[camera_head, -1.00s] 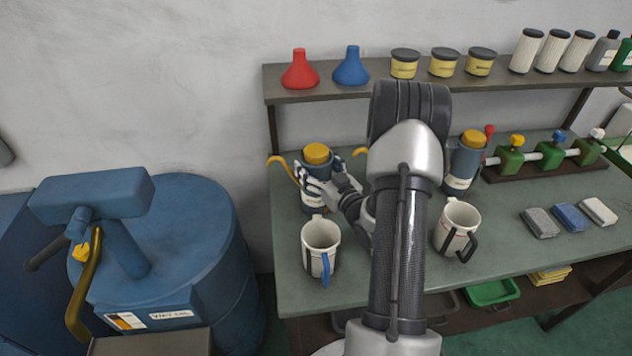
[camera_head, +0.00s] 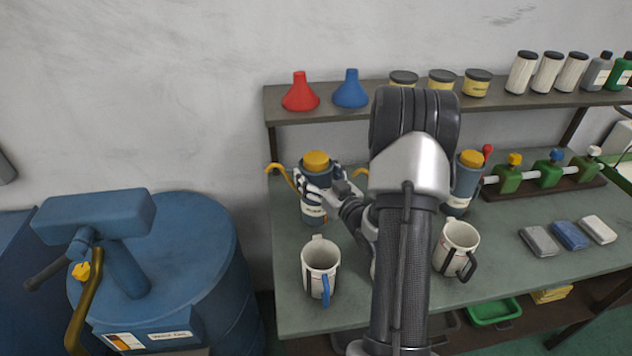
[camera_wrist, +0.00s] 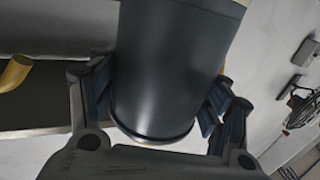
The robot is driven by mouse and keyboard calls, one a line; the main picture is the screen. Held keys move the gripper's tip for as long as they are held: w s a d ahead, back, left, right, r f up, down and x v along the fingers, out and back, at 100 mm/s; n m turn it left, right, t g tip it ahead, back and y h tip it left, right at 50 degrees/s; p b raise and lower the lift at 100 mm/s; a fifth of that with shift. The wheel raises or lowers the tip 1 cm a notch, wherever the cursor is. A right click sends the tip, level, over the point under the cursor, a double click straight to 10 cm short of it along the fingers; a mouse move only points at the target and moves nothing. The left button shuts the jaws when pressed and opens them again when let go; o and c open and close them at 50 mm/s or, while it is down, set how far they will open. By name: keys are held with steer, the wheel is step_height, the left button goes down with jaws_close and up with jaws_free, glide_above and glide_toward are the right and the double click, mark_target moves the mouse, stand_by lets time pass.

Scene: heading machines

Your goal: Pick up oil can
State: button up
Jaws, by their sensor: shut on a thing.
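A dark blue oil can with a yellow cap and curved yellow spout (camera_head: 315,162) is at the left end of the workbench. My gripper (camera_head: 320,187) is shut around its body, with fingers on both sides. In the wrist view, the can's dark body (camera_wrist: 178,65) fills the space between the fingers of my gripper (camera_wrist: 160,100), its lower rim visible. The can looks upright and slightly raised; any gap under it is hard to see. A second similar oil can (camera_head: 465,185) stands to the right, partly behind my arm.
A white mug with a blue handle (camera_head: 321,268) stands just in front of the held can. Another mug (camera_head: 457,247) is right of my arm. The shelf (camera_head: 330,114) behind holds funnels and tins. A blue drum (camera_head: 190,250) stands left of the workbench (camera_head: 520,275).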

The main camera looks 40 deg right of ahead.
step_height(320, 180, up, 16)
steer(key=p, duration=0.3)
steer(key=shift+f, duration=0.15)
